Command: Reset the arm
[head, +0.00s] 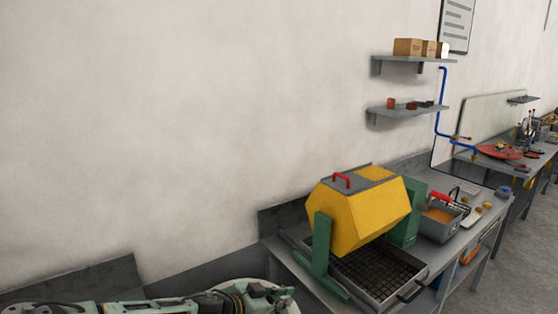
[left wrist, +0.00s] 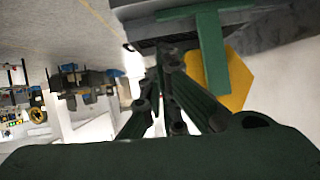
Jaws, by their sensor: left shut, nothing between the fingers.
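My left arm lies across the bottom left of the head view, with the left gripper (head: 278,292) at its right end, low in front of the bench. The left wrist view looks along the dark fingers of this gripper (left wrist: 158,75); they are closed together with nothing between them. The gripper is apart from the yellow drum (head: 362,218), which stands up and to the right of it in the head view. The yellow drum (left wrist: 240,82) also shows partly behind its green support in the left wrist view. My right gripper is not seen.
The drum sits on green supports over a black grid tray (head: 385,268) on a grey bench. A grey bin (head: 440,228) stands right of it. Two wall shelves (head: 405,109) hang above. The pale wall at left is bare. A second bench (head: 520,168) stands at far right.

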